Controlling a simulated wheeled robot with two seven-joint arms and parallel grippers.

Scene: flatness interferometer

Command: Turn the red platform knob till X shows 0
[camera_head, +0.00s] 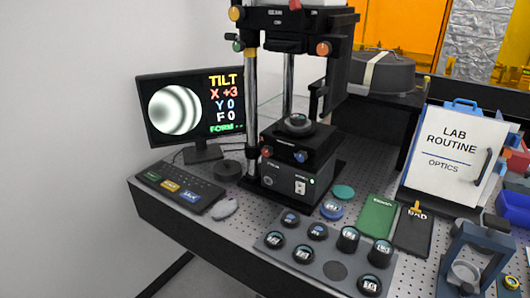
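The interferometer (284,180) stands on the perforated bench with a small round part (298,122) on its platform. The red platform knob (266,153) is at the platform's front left, and a blue knob (300,156) is at its front right. The monitor (190,107) stands to the left. It shows round, curved light and dark fringes and the text TILT, X +3, Y 0, F 0, with a green FORM line too small to read surely. Neither of my grippers is in view, and nothing touches the red knob.
A keypad (180,190), a grey mouse (224,208) and a dark round puck (228,170) lie left of the instrument. A grey tray (300,258) of several dark round parts stands in front. Green (377,216) and black (413,232) pads lie right.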

